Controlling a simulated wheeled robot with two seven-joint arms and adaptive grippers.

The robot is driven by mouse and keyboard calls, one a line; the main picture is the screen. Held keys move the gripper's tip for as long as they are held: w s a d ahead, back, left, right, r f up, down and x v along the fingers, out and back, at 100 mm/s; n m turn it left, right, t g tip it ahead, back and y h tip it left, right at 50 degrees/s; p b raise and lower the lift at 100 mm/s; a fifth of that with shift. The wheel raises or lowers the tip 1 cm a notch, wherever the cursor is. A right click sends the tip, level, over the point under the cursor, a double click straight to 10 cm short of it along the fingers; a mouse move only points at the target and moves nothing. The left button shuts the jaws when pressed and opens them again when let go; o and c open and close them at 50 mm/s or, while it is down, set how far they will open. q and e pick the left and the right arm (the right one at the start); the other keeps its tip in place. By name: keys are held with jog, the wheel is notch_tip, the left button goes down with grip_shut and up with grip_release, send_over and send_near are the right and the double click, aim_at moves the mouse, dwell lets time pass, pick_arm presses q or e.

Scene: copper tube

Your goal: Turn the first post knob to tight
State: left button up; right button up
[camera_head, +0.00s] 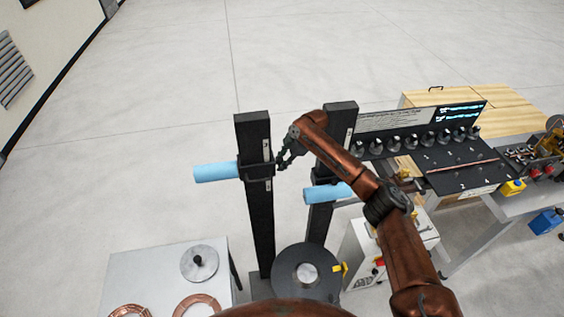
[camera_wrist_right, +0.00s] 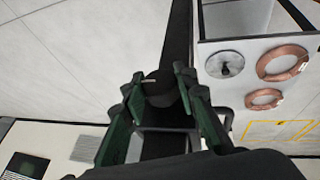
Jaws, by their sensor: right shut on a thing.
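The first post (camera_head: 258,215) is the left of two black uprights, with a bracket and a light blue roller (camera_head: 215,172) pointing left. My right gripper (camera_head: 281,160) is at the right side of this post, at bracket height. In the right wrist view its green-padded fingers (camera_wrist_right: 162,97) are shut on a dark round knob (camera_wrist_right: 160,86) with a pale line on it, in front of the black post (camera_wrist_right: 178,40). In the head view the fingers hide the knob. The knob's angle is hard to read. My left gripper is not in view.
The second post (camera_head: 340,125) with another blue roller (camera_head: 327,193) stands just right, behind my right arm. A black disc (camera_head: 305,268) lies at the base. A pale table (camera_head: 125,270) with copper coils is front left. A workbench (camera_head: 500,207) stands at right.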

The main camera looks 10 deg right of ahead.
jog(key=o, duration=1.2)
jog(key=shift+c, duration=0.2)
jog(key=shift+r, duration=0.15)
jog(key=v, duration=1.1)
jog(key=shift+s+d+r, duration=0.2)
jog(key=shift+d+r, duration=0.05)
